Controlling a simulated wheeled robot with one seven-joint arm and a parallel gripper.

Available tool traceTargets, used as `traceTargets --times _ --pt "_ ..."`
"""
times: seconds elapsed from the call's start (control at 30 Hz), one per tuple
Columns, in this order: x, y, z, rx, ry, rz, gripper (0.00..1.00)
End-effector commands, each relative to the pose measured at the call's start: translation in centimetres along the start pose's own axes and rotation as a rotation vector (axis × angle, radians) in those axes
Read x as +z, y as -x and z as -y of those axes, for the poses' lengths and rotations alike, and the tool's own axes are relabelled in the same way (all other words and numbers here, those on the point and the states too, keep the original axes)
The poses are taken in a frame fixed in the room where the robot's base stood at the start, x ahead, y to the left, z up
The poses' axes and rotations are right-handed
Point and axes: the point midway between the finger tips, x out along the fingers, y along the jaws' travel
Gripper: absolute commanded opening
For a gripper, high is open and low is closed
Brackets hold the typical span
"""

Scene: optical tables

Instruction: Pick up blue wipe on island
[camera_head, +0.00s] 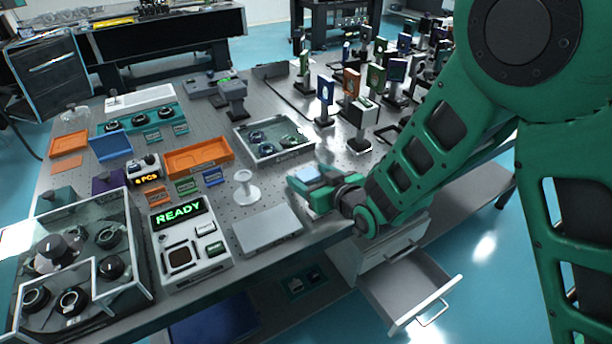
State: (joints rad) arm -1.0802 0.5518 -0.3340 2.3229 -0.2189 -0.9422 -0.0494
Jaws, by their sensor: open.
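My gripper (304,184), green with a dark wrist, is low over the front edge of the grey perforated table, right of the white round stand. It is open. A pale blue patch (308,173) shows at its fingers; it may be the blue wipe, but I cannot tell whether it lies on the table or touches the fingers. The gripper hides part of the table there.
The white stand (246,188) and a flat grey box (267,229) are left of my gripper. A grey tray (238,133) with round parts lies behind. Upright optics mounts (325,98) crowd the back right. An open drawer (411,290) juts out below the front edge.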

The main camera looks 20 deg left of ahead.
Motion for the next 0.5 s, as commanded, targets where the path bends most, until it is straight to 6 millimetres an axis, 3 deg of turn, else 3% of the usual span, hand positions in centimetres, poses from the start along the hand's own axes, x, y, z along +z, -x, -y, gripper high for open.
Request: traceTargets --times 0.07,0.27,0.5 --pt "0.01 0.08 -0.26 0.003 -0.001 0.000 0.66" --pt "0.05 0.18 -0.60 0.008 -0.003 0.000 0.23" --pt "0.06 0.22 -0.64 0.008 -0.003 0.000 0.22"
